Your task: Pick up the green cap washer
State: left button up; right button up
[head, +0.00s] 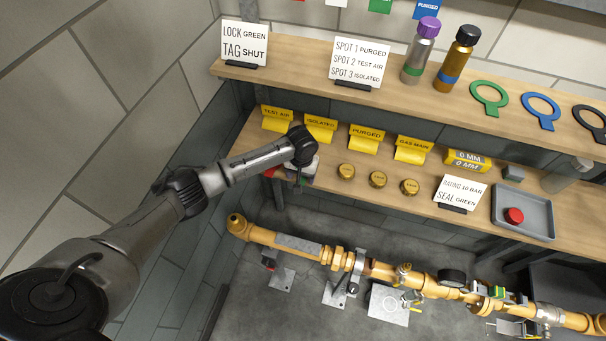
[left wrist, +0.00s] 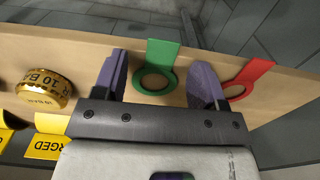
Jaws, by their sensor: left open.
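The green washer (left wrist: 163,53), a flat ring with a tab, lies on the wooden shelf in the left wrist view. My left gripper (left wrist: 159,66) is open, with one finger on each side of the green washer; I cannot tell whether they touch it. A red washer (left wrist: 250,74) of the same form lies just outside the right finger. In the head view my left gripper (head: 299,174) is at the left end of the lower shelf and largely hides the washers beneath it. My right gripper is not in view.
Several brass caps (head: 346,171) stand right of the gripper, with yellow tags (head: 366,139) behind. A grey tray (head: 540,224) holds a red piece. Larger green (head: 490,98) and blue (head: 541,110) rings lie on the upper shelf. A yellow pipe (head: 382,271) runs below.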

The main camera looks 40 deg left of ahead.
pick_arm(q)
jog(key=shift+f, duration=0.3)
jog(key=shift+c, duration=0.4)
jog(key=c, duration=1.1)
